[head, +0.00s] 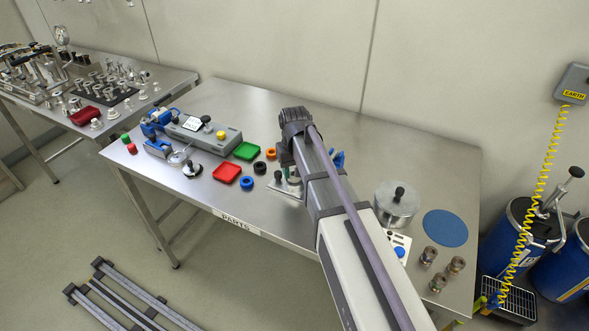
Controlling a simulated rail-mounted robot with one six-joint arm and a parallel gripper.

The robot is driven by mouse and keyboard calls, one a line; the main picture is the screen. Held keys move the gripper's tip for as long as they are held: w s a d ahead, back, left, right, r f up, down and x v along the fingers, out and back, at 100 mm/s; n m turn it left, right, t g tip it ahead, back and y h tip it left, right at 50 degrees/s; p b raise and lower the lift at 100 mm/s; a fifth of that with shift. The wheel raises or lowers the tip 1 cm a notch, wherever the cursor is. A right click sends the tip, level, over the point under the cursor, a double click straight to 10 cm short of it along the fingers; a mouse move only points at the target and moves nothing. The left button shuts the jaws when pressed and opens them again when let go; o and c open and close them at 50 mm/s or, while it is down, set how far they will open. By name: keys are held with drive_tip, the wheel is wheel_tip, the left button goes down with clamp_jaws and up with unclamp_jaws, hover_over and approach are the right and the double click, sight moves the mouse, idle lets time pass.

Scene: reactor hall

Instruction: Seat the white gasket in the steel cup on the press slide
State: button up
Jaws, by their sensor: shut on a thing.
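The blue-and-grey press (205,132) stands at the left part of the steel table in the head view, with a yellow button on top. A small round steel part (178,157) sits in front of it; it looks like the cup on the slide, but it is too small to see inside. I cannot make out the white gasket. My arm reaches from the lower right to the table's middle, to the right of the press. Its dark joint shows at the top, but my gripper's fingers are hidden behind the arm, with whatever they hold.
Green (246,150) and red (226,173) trays lie right of the press, near orange (270,153), black (259,168) and blue (246,184) rings. A steel pot (396,203), blue mat (445,228) and metal fittings (438,283) stand at right. The table's back middle is clear.

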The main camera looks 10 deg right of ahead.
drive_tip(key=shift+f+b, duration=0.55)
idle(0.9)
drive_tip(key=o, duration=1.3)
drive_tip(key=shift+r, duration=0.15)
wheel_tip(320, 180, up, 7)
drive_tip(key=p, duration=0.7)
